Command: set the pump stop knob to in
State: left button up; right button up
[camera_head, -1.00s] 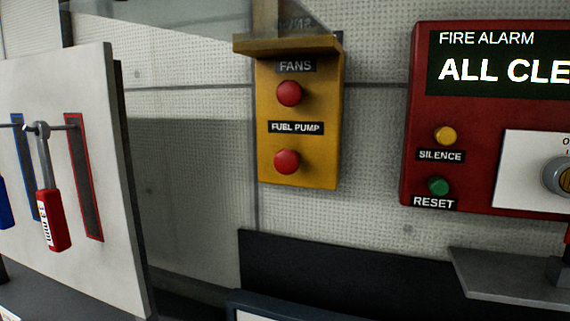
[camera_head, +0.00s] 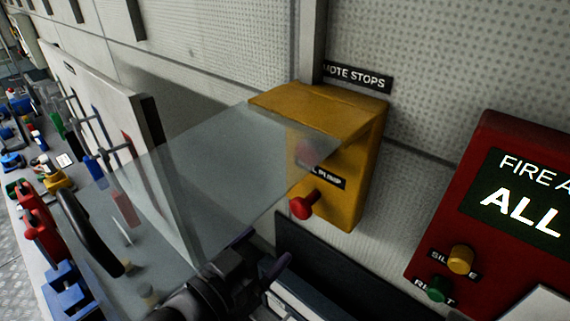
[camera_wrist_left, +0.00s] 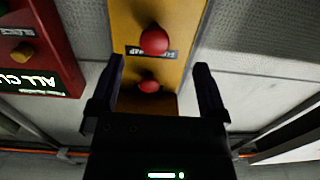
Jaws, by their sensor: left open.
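The yellow stop box (camera_head: 367,185) is on the wall. Its lower red knob, the fuel pump knob (camera_head: 303,207), stands out from the face on a short stem below the FUEL PUMP label. The upper red knob (camera_head: 312,152) shows dimly through a clear panel (camera_head: 215,165). My left gripper (camera_head: 266,250) is below and left of the box, open and empty. In the left wrist view the picture is upside down: the open fingers (camera_wrist_left: 159,65) frame the box, with the fuel pump knob (camera_wrist_left: 153,40) above the fans knob (camera_wrist_left: 148,86). No touch shows. My right gripper is not in view.
A red fire alarm panel (camera_head: 505,205) is right of the box. A white tool board (camera_head: 150,165) stands left, with tools on a bench beyond. The clear panel extends left from the box, above my left arm. A dark panel edge (camera_head: 315,262) lies below the box.

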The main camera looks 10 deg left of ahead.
aim_at(297, 212)
pick_arm(q)
jog(key=shift+h, duration=0.3)
jog(key=x, duration=0.3)
jog(key=r+x, duration=0.1)
jog(key=x, duration=0.2)
jog(key=r+p+x, duration=0.1)
jog(key=x, duration=0.2)
jog(key=shift+d, duration=0.15)
jog(key=shift+c, duration=0.3)
grip_shut()
